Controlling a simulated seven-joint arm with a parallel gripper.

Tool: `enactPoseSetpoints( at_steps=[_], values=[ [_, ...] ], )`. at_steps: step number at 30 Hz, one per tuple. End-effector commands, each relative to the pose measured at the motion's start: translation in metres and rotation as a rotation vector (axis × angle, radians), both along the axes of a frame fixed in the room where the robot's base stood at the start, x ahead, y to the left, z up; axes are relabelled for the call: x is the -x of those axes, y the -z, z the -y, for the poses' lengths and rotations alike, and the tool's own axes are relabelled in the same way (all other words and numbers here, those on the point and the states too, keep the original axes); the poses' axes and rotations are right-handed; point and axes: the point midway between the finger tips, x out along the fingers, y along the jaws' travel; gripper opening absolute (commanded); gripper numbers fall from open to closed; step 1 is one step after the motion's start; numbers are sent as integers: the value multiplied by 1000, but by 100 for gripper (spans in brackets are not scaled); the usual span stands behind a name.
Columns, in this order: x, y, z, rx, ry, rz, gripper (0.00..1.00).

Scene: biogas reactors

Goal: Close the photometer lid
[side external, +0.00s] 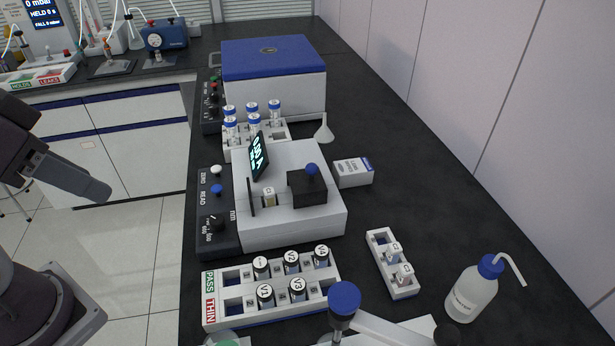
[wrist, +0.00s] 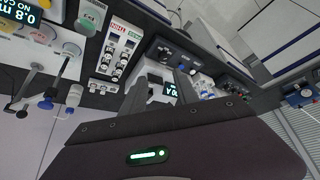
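The white photometer (side external: 285,228) stands on the dark bench with its lit display tilted up. On its top, a black block with a blue knob (side external: 307,187), apparently the lid, sits to the right of a small vial (side external: 268,198). The vial is uncovered, and a thin dark upright plate (side external: 251,197) stands to its left. My gripper (side external: 102,190) is at the left, off the bench edge and well apart from the photometer. In the wrist view, its two grey fingers (wrist: 162,90) are spread with nothing between them. The photometer (wrist: 154,84) shows beyond them, partly hidden.
A vial rack (side external: 270,305) stands in front of the photometer, and a small white rack (side external: 392,262) stands front right. A carton (side external: 353,172) sits close to its right side. A blue-lidded box (side external: 274,85) and another vial rack (side external: 255,135) are behind. A wash bottle (side external: 472,290) is at right.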

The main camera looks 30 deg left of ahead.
Motion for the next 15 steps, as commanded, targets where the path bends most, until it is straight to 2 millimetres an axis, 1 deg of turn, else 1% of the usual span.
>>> enactPoseSetpoints(
  at_steps=[1,2,3,5,6,8,9,10,11,12,14,15],
  values=[
    [0,0,0,0,1,0,28],
    [-2,-2,0,-2,4,-1,23],
    [-10,-7,2,-6,16,-6,15],
    [-31,-19,6,-21,51,-19,3],
    [-53,-30,11,-34,89,-30,0],
    [-96,-43,23,-52,161,-51,0],
    [-127,-48,33,-63,213,-64,0],
    [-150,-50,42,-69,252,-74,0],
    [-174,-49,52,-72,291,-83,0],
    [-204,-45,65,-74,342,-93,0],
    [-245,-33,86,-73,414,-107,0],
    [-269,-23,99,-69,454,-115,0]
  ],
)
